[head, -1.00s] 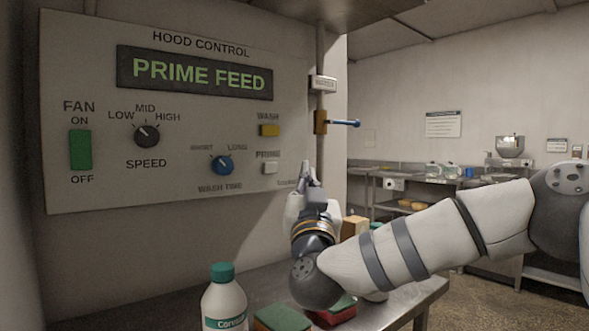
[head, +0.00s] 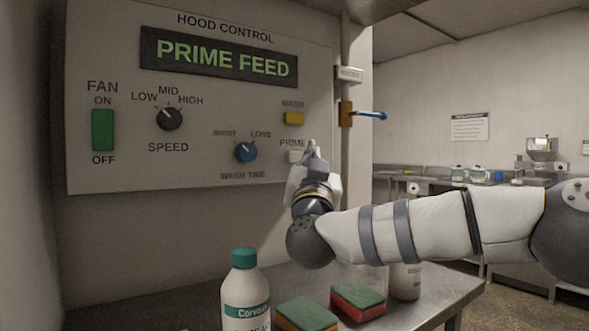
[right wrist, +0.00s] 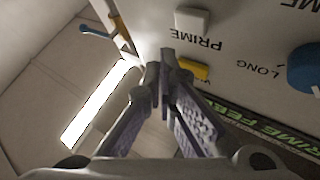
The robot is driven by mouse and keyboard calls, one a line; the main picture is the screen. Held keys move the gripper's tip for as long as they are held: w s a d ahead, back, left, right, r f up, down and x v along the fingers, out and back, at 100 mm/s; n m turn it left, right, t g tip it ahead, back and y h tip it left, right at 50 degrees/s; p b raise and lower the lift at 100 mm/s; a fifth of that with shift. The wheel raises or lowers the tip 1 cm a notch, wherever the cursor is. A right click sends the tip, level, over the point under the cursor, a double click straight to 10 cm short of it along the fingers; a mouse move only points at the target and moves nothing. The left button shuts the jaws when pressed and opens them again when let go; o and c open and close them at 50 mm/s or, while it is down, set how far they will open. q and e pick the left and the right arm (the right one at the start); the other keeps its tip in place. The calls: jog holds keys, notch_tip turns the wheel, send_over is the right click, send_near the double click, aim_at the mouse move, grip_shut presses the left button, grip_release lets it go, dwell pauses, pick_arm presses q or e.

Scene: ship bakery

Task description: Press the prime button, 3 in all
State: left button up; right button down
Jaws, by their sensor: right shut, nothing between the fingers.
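The hood control panel (head: 215,180) is on the wall, and its display (head: 219,57) reads PRIME FEED in green. In the right wrist view the fingertips (right wrist: 160,68) appear apart from the button; the exact gap is unclear. My left gripper is out of view.
Above the prime button is the yellow wash button (head: 294,118); left is the blue wash time knob (head: 246,152). A blue-handled valve (head: 369,114) is on the pipe at right. A bottle (head: 245,292) and sponges (head: 358,299) stand on the counter below.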

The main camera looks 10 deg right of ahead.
aim_at(295, 157)
jog(key=shift+w+a+r, duration=0.1)
jog(key=shift+w+a, duration=0.15)
jog(key=shift+w, duration=0.3)
jog(key=shift+w+a, duration=0.2)
jog(key=shift+w, duration=0.35)
jog(key=shift+w, duration=0.1)
dwell(0.5)
jog(key=shift+w+a, duration=0.1)
jog(key=shift+w, duration=0.2)
